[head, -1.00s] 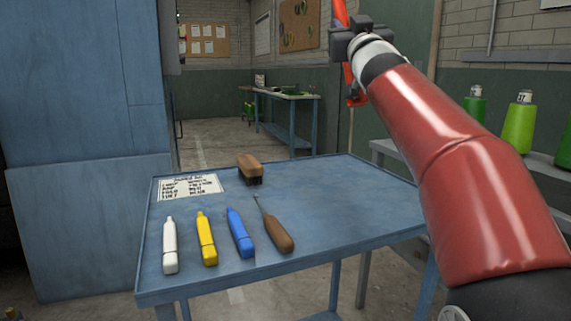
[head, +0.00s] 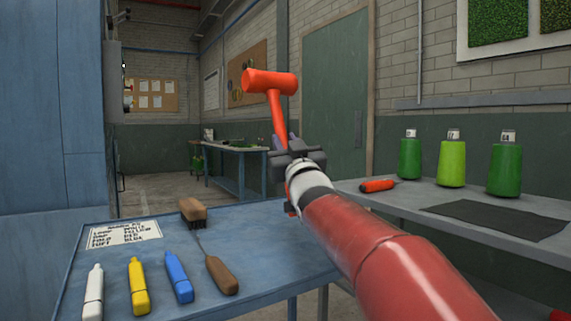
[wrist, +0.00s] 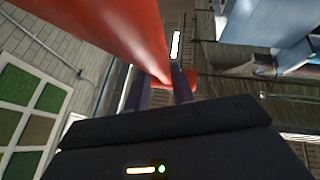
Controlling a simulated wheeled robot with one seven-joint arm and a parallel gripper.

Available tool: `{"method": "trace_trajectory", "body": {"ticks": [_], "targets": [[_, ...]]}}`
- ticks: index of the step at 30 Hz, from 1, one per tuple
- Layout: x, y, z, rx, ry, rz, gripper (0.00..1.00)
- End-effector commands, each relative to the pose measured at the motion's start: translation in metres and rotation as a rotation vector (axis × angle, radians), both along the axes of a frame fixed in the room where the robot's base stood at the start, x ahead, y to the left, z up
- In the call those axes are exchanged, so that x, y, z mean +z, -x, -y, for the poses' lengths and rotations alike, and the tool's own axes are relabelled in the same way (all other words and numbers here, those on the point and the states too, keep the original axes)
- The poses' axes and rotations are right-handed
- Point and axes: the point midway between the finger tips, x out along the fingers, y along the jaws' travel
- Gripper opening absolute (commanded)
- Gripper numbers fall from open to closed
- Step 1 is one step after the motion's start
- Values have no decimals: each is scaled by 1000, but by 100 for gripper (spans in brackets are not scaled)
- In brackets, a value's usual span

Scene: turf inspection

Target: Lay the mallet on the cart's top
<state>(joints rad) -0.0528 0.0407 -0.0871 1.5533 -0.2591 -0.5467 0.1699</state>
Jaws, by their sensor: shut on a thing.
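My gripper (head: 284,150) is shut on the handle of the orange-red mallet (head: 277,112) and holds it up, head on top, tilted slightly left. In the wrist view the mallet (wrist: 115,30) looms large and blurred between the dark fingers (wrist: 162,90). The blue cart's top (head: 265,235) lies below and to the left of my gripper, and the mallet is clear of it. My forearm hides its right part.
On the cart's top are a brush (head: 192,211), a wooden-handled tool (head: 222,275), white, yellow and blue (head: 178,277) bottles and a paper card (head: 124,233).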

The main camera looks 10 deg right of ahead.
Motion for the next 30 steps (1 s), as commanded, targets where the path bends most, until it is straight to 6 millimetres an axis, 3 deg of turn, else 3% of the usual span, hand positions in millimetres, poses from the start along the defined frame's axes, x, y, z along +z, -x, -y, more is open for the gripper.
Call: {"method": "trace_trajectory", "body": {"ticks": [9, 21, 22, 26, 30], "targets": [[-33, 1, 0, 1, -1, 5, 0], [-38, 1, 0, 1, 0, 6, 0], [-39, 0, 0, 0, 0, -1, 28], [-39, 0, 0, 0, 0, -1, 45], [-39, 0, 0, 0, 0, -1, 46]]}}
